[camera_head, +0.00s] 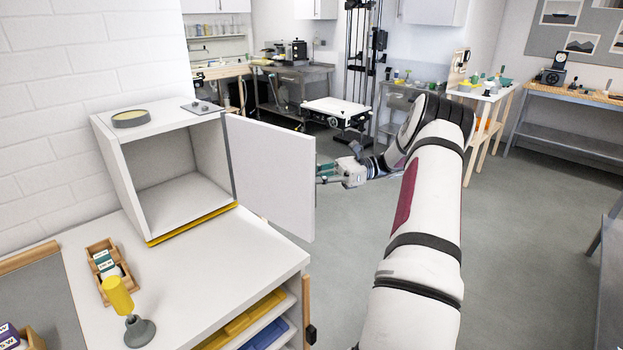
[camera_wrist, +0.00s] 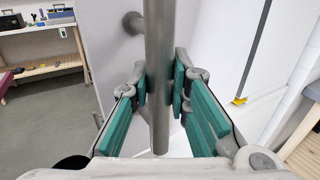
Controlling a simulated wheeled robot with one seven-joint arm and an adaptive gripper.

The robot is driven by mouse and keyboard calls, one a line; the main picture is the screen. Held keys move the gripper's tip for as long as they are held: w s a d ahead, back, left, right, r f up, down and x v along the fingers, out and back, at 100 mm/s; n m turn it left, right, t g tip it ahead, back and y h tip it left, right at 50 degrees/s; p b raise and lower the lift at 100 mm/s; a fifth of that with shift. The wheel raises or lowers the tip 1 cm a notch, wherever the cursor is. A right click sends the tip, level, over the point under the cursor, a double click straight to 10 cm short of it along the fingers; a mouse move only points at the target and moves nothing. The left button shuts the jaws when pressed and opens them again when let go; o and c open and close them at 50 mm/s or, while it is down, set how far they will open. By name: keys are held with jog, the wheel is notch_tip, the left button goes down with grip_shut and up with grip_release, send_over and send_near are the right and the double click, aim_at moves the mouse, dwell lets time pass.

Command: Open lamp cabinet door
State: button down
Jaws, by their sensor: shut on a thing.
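The white lamp cabinet (camera_head: 118,165) stands on a white counter against the brick wall. Its door (camera_head: 270,178) is swung well outward from its right side, and the empty-looking inside shows. My gripper (camera_head: 323,173) is at the outer face of the door, with the fingertips partly hidden behind the door's free edge. In the wrist view, the green-padded fingers of my gripper (camera_wrist: 160,88) are shut on the grey bar handle (camera_wrist: 159,40), one finger on each side. The door's face (camera_wrist: 108,50) lies just behind the handle.
A yellow strip (camera_head: 192,224) runs along the cabinet's bottom front edge. A yellow-topped stand (camera_head: 118,296) and a wooden box of small packets (camera_head: 107,265) are on the white counter (camera_head: 225,265). Open grey floor (camera_head: 530,250) lies right of my arm.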

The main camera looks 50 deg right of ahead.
jog(key=c, duration=1.5)
grip_release()
jog(key=v, duration=1.2)
jog(key=shift+s+f, duration=0.1)
